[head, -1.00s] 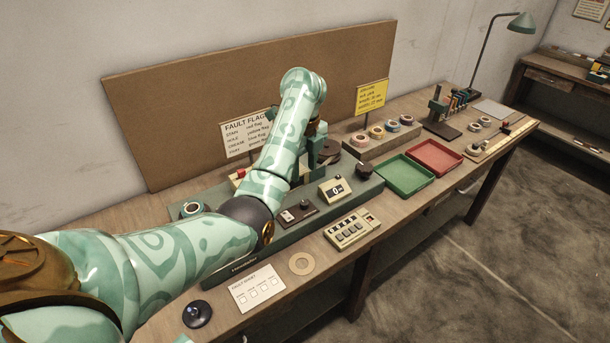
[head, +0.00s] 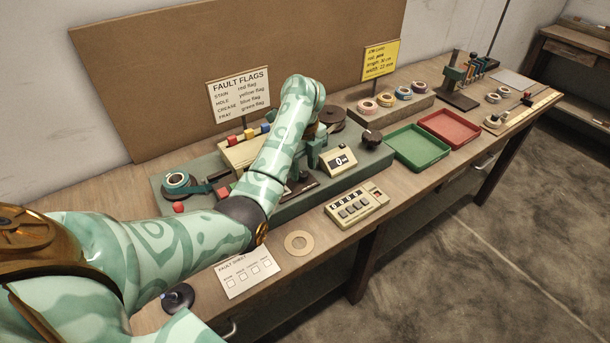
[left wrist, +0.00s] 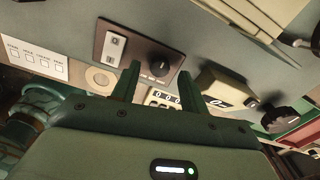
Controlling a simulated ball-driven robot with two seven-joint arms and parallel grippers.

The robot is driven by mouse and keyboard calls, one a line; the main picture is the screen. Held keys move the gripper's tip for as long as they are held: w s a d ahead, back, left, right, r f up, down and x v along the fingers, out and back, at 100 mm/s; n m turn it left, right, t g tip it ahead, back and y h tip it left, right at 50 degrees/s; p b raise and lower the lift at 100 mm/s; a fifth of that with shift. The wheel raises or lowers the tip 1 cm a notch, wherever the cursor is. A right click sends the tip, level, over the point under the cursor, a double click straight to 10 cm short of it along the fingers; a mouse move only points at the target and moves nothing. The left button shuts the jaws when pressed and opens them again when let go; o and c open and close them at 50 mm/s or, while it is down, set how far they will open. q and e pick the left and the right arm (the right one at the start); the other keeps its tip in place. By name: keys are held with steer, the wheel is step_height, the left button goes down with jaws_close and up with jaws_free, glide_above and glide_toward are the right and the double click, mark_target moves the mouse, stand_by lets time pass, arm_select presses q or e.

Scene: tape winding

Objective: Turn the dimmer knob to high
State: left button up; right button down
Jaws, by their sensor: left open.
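The dimmer knob (left wrist: 158,68) is a round black knob on a dark brown plate (left wrist: 104,62) beside a small pale switch (left wrist: 115,47) in the left wrist view. My left gripper (left wrist: 157,76) is open, and its two green fingers show on either side of the knob's near part. I cannot tell whether the fingertips reach down around it or touch it. In the head view my left forearm hides most of the gripper and the knob; a dark edge of the plate (head: 303,190) shows beside the arm.
A counter box (head: 339,162) and a keyed device (head: 356,206) stand close right of the arm. A larger dark knob (head: 371,139) is farther right, near green (head: 417,165) and red trays (head: 470,131). A cardboard ring (head: 299,243) and fault sheet (head: 236,284) lie in front.

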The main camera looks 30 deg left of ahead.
arm_select(q)
steer(key=shift+f, duration=0.7)
arm_select(e)
steer(key=shift+s+a+f, duration=0.15)
steer(key=shift+a+f, duration=0.15)
steer(key=shift+a, duration=0.05)
arm_select(q)
jaws_close()
arm_select(e)
steer(key=shift+s+d, duration=0.1)
steer(key=shift+d, duration=0.15)
